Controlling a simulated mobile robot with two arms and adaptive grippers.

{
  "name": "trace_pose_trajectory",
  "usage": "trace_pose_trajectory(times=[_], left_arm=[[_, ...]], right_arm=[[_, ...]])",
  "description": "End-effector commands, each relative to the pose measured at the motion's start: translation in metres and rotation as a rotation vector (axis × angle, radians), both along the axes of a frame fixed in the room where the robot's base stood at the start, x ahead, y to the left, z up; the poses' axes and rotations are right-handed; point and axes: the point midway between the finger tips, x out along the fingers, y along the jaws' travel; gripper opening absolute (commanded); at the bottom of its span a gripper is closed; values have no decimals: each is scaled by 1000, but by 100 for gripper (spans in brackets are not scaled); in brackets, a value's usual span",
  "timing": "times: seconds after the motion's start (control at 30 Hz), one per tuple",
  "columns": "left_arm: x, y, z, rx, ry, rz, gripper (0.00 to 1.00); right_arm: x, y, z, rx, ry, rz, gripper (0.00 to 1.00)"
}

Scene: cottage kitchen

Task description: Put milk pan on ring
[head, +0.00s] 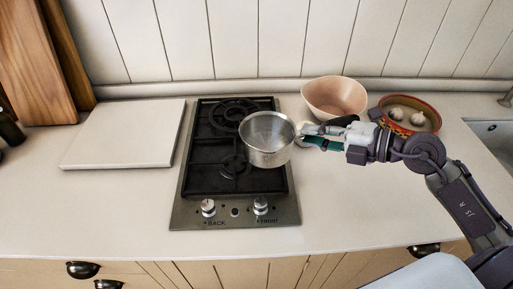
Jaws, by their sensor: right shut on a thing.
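The milk pan (268,146) is a small silver pan over the right part of the two-ring gas hob (196,186). My right gripper (318,136) is shut on the pan's handle, at the pan's right side; the grip hides most of the handle. The pan is upright and partly covers the front ring (231,170), to the right of its centre. I cannot tell whether it touches the grate. The back ring (233,110) is bare. My left gripper is not in view.
A pink bowl (335,92) and a red-rimmed dish (432,116) with pale bulbs stand behind my right arm. A white board (124,135) lies left of the hob. Wooden boards (30,60) lean at the far left. The front counter is clear.

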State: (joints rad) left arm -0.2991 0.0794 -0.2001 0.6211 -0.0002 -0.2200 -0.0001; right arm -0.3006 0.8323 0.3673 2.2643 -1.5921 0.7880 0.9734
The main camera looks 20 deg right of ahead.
Motion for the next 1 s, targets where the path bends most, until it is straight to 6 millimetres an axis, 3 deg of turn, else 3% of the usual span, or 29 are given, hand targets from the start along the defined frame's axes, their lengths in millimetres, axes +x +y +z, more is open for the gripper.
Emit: trace_pose_trajectory(times=[0.43,0.63,0.83,1.0], left_arm=[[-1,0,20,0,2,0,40],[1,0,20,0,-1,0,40],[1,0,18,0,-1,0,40],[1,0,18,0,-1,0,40]], right_arm=[[70,55,-49,4,-4,-2,0],[78,62,-62,1,-2,-1,0],[78,61,-91,3,0,-2,0],[78,61,-98,0,-4,0,0]])
